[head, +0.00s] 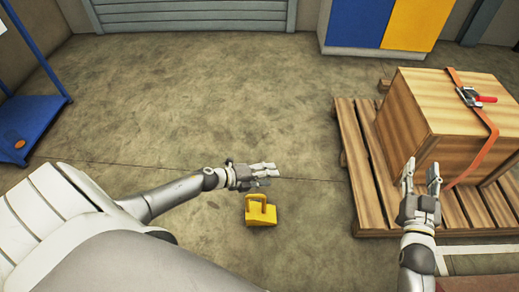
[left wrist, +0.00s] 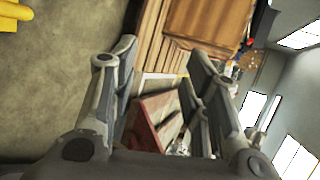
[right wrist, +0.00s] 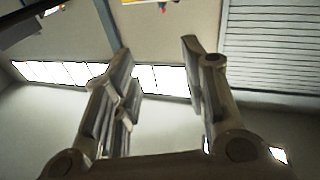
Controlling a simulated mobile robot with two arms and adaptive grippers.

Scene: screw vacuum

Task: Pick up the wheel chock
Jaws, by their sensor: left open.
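The wheel chock is a yellow block with a handle-like top (head: 260,210), sitting on the concrete floor near the lower middle of the head view. A yellow part, likely the same chock (left wrist: 12,12), shows at the top left corner of the left wrist view. My left gripper (head: 272,175) is open and empty, just above the chock in the head view and apart from it. Its spread fingers also show in the left wrist view (left wrist: 160,75). My right gripper (head: 421,172) is open and empty, raised in front of the wooden crate.
A wooden crate (head: 410,115) with an orange strap stands on a wooden pallet (head: 362,205) at the right. A blue cart (head: 50,115) is at the far left. A blue and yellow cabinet (head: 355,22) stands at the back. The middle floor is clear.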

